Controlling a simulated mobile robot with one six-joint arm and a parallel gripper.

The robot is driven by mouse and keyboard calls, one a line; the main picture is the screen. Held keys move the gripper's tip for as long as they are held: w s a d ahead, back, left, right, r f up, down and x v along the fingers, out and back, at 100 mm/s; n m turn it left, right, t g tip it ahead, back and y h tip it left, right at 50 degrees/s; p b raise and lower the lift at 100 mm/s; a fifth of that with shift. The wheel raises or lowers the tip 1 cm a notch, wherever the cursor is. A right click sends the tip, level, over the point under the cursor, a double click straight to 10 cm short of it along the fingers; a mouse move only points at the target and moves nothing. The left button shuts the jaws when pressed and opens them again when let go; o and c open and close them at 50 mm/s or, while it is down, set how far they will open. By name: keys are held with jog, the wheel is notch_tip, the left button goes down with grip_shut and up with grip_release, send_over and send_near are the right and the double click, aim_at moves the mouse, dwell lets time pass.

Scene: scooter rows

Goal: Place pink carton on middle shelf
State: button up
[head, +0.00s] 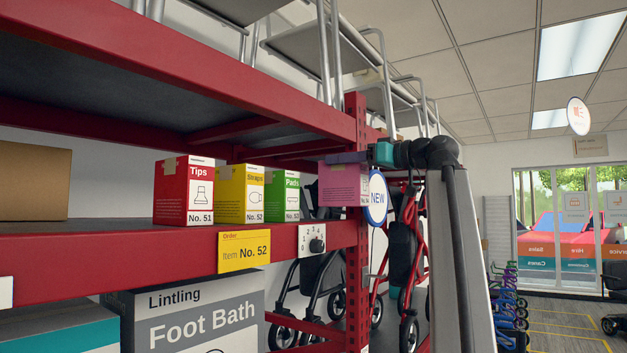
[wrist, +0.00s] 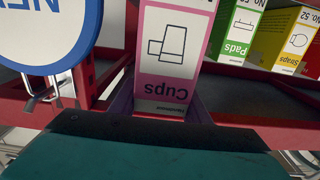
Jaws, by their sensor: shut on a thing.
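The pink carton (head: 338,186) is held up in front of the red post at the right end of the shelf, and its label reads "Cups" in the wrist view (wrist: 178,50). My gripper (head: 346,158) has a teal body and purple fingers shut on the carton. The middle shelf (head: 130,265) is a red-edged board. On it stand the red Tips carton (head: 184,190), the yellow Straps carton (head: 239,193) and the green Pads carton (head: 282,193). The pink carton is right of Pads and appears slightly above the shelf edge; the exact gap cannot be told.
A round NEW sign (head: 377,198) hangs by the red post (head: 357,255), close to the carton. A brown box (head: 33,180) stands far left. The upper shelf (head: 190,80) overhangs.

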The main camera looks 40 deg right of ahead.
jog(key=p+x, duration=0.3)
jog(key=x, duration=0.6)
jog(key=shift+w, duration=0.15)
jog(key=shift+a+f, duration=0.1)
jog(key=shift+f, duration=0.05)
jog(key=shift+f+p, duration=1.2)
jog(key=shift+f, duration=0.4)
jog(key=shift+f, duration=0.1)
jog(key=o, duration=1.5)
